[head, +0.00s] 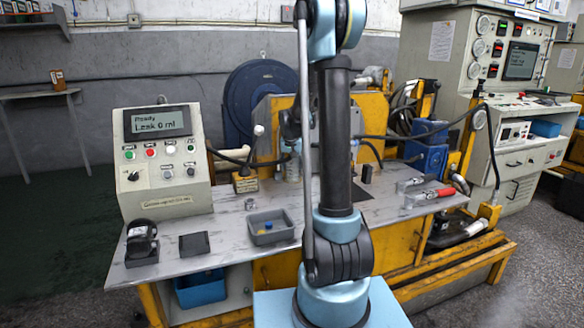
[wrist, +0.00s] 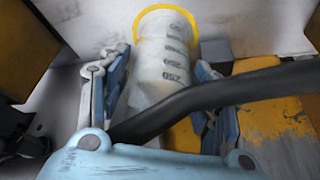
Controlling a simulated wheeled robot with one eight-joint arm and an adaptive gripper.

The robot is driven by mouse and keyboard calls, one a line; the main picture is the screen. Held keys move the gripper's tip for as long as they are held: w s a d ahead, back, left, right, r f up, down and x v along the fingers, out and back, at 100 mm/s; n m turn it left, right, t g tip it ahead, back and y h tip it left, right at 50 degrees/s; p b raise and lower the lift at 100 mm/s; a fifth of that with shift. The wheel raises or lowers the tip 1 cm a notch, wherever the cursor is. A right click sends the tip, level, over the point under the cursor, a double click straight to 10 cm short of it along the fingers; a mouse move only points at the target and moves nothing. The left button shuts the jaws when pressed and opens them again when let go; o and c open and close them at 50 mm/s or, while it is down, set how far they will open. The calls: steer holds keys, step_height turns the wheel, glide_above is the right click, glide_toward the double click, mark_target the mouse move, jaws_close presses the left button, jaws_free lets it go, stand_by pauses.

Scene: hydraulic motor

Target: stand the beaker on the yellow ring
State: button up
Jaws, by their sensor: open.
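The beaker (wrist: 165,58), pale with dark volume marks, is in the middle of the wrist view. The yellow ring (wrist: 166,7) shows as an arc around the beaker's far end, by the low-number marks. The beaker appears to stand upright within this ring; the contact beneath is hidden. My gripper (wrist: 160,68) is open, with one finger on each side of the beaker and visible space beside it. In the head view the beaker (head: 292,168) shows small beside my arm. The ring cannot be made out there.
A black hose (wrist: 215,92) crosses the wrist view in front of the beaker. Yellow machine parts (wrist: 275,105) lie close at the right. On the bench (head: 190,250) stand a control box (head: 165,160), a grey tray (head: 270,227) and a red-handled clamp (head: 432,194).

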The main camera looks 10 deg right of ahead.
steer(key=v, duration=1.2)
stand_by(0.3)
